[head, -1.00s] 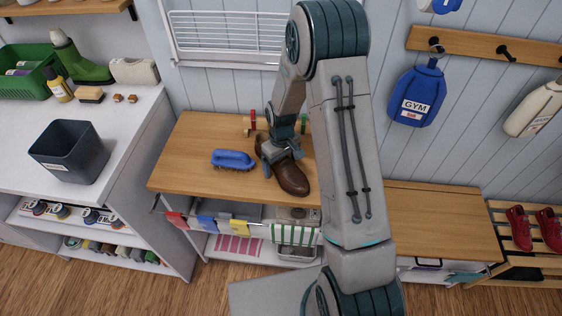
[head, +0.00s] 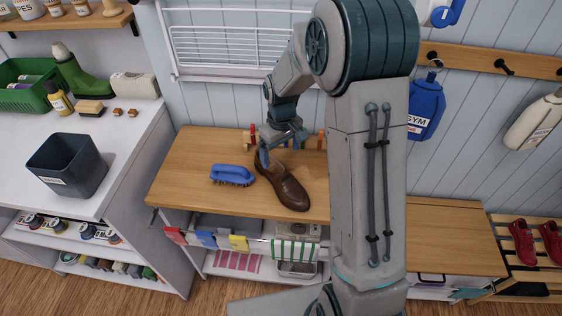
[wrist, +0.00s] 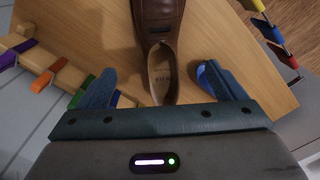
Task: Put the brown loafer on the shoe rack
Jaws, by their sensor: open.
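The brown loafer (head: 282,183) lies on the wooden bench top (head: 185,178), its toe toward the front and its heel toward the wall. My gripper (head: 280,146) is just above the heel end, open, with nothing between its fingers. In the wrist view the loafer's open heel (wrist: 163,75) lies ahead, between the two spread blue-grey fingers (wrist: 160,85). The slatted shoe rack (head: 522,245) stands at the far right with a pair of red shoes (head: 537,242) on its upper level. Part of it is cut off by the frame edge.
A blue brush (head: 232,175) lies left of the loafer. Coloured pegs on a wooden rail (head: 250,137) stand behind it. A lower wooden top (head: 450,240) lies between the bench and the rack. My arm hides the middle.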

